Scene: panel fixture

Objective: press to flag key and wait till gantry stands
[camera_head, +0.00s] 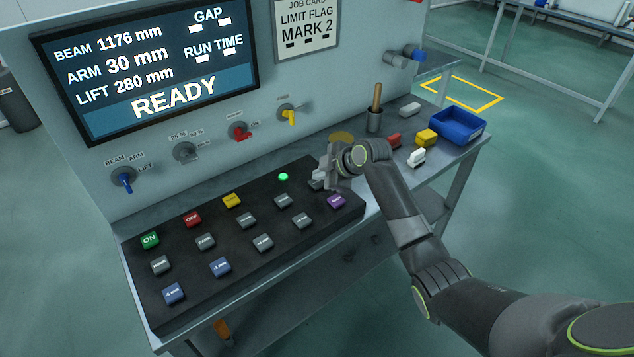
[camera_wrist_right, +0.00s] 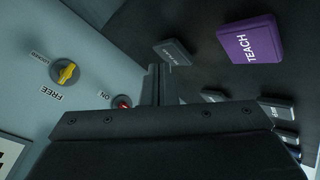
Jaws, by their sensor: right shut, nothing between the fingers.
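My right gripper (camera_head: 320,178) is shut and empty, over the far right end of the black key panel (camera_head: 180,308). In the right wrist view its closed fingers (camera_wrist_right: 160,82) point at a dark grey key (camera_wrist_right: 173,52), whose label is too small to read; I cannot tell whether they touch it. Beside that key is a purple key (camera_wrist_right: 250,42) reading TEACH, also in the head view (camera_head: 336,201). The display (camera_head: 150,65) reads BEAM 1176 mm, ARM 30 mm, LIFT 280 mm and READY. The gantry is not identifiable. My left gripper is out of view.
A green lamp (camera_head: 283,176) is lit on the panel. Switches, including a yellow one (camera_head: 289,116) and a red one (camera_head: 240,132), line the upright face. A blue tray (camera_head: 458,126) and small blocks stand right of my arm.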

